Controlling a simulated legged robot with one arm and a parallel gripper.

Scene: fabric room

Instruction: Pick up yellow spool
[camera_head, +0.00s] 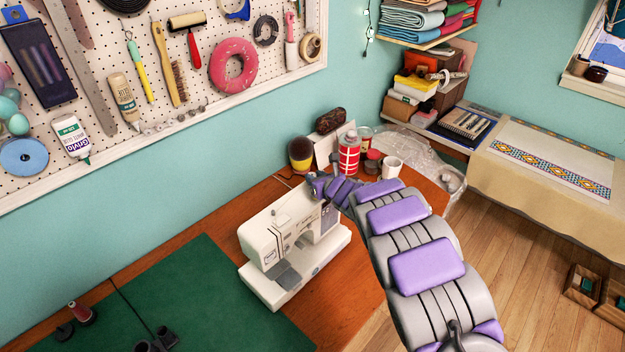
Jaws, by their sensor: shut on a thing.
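A dark-topped, rounded thing with a yellow lower part (300,162), which looks like the yellow spool, is at the back of the wooden table, behind the white sewing machine. My arm reaches in from the lower right, over the right side of the machine. My gripper (312,180) is at its far end, just below the spool in the picture. It is shut on what appears to be the spool. The fingers are small and partly hidden, so the exact contact is hard to see.
A red can (349,155), a white mug (391,168) and a dark patterned case (330,120) are close on the right. A green mat (190,300) covers the left of the table, mostly clear. A pegboard (150,20) hangs behind.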

